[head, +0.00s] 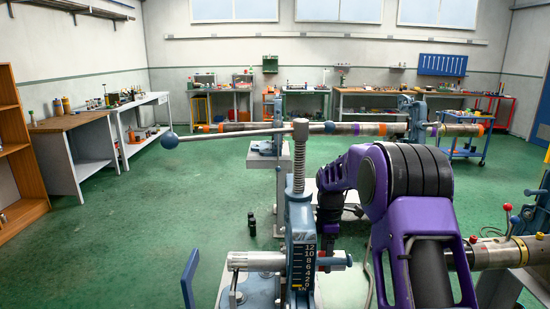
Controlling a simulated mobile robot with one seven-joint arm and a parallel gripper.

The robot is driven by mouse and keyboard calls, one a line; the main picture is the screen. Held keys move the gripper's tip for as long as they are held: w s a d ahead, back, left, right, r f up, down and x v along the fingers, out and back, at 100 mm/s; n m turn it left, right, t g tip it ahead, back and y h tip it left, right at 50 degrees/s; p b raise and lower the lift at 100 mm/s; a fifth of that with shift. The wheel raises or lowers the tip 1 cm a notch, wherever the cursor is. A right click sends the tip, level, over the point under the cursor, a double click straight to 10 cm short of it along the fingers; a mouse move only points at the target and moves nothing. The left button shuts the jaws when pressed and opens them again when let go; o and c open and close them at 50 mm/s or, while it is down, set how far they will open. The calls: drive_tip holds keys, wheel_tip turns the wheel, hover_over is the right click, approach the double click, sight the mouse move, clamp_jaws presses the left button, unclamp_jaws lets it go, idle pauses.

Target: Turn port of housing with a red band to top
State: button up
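Long metal housings lie in pipe vises across the middle distance. The left one (300,128) has an orange-red band near its left end and another near its right end. A shorter housing (460,130) at the right has a purple and an orange band. At lower right a housing (493,254) carries a yellow band and red-tipped stalks. I cannot tell which band counts as red, nor where any port faces. My purple arm reaches forward, and my gripper (329,218) points down beyond the near vise; its fingers are too dark and small to read.
A blue-grey vise (300,230) with a tall screw and long handle (225,134) stands close in front, holding a short silver pipe (258,261). Workbenches (85,123) line the left and back walls. Green floor (130,220) is open at left.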

drive_tip(key=shift+w+g+p, duration=0.15)
drive_tip(key=shift+g+p, duration=0.35)
drive_tip(key=shift+p, duration=1.05)
drive_tip(key=o, duration=1.6)
drive_tip(key=shift+c, duration=0.2)
drive_tip(key=shift+f, duration=0.1)
drive_tip(key=b, duration=0.3)
drive_tip(key=shift+f+t, duration=0.25)
drive_tip(key=shift+t, duration=0.15)
drive_tip(key=t+b, duration=0.1)
drive_tip(key=b, duration=0.3)
drive_tip(key=shift+s, duration=0.2)
drive_tip(key=shift+b, duration=0.65)
